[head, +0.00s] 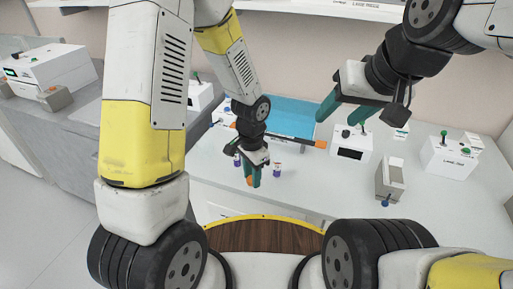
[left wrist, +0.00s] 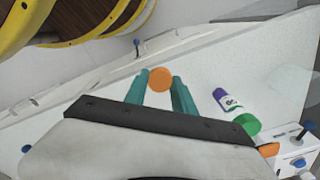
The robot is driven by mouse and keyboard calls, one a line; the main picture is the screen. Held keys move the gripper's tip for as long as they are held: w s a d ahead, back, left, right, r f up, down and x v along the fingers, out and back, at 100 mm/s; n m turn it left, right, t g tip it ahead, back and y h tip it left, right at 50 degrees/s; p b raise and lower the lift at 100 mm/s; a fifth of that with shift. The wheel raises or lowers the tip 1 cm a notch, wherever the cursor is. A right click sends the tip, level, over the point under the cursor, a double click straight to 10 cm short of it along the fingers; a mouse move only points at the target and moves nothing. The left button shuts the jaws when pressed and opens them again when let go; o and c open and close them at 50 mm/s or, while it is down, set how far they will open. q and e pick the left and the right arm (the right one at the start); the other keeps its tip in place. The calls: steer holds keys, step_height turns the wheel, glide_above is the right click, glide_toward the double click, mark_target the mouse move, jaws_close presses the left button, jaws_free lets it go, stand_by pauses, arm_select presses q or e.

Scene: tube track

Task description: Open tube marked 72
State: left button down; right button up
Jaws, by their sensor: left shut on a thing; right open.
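My left gripper (head: 253,181) is low over the white bench and pointing down. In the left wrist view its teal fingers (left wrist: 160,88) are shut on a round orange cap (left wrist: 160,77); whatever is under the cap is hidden. A tube with a purple and white label (left wrist: 228,101) and a green cap (left wrist: 246,124) is just right of the fingers, apart from them. Its number is not clear. In the head view, small tubes show right (head: 277,171) and left (head: 237,159) of the gripper. My right gripper (head: 343,110) is open and empty, high above the bench. I cannot read a 72.
A dark bar with an orange end (head: 320,144) lies behind the left gripper, before a blue panel (head: 292,116). White devices (head: 350,144) (head: 450,155) and a grey block (head: 390,180) stand to the right. The front bench is mostly clear.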

arm_select(q)
steer(key=w, duration=0.7)
steer(key=w+f, duration=0.1)
steer(key=w, duration=0.2)
steer(key=shift+w+a, duration=0.25)
steer(key=shift+w, duration=0.05)
steer(key=shift+w+f, duration=0.2)
steer(key=shift+w, duration=0.1)
steer(key=shift+f, duration=1.6)
steer(key=c, duration=1)
jaws_free()
steer(key=shift+f, duration=0.15)
steer(key=shift+c, duration=0.2)
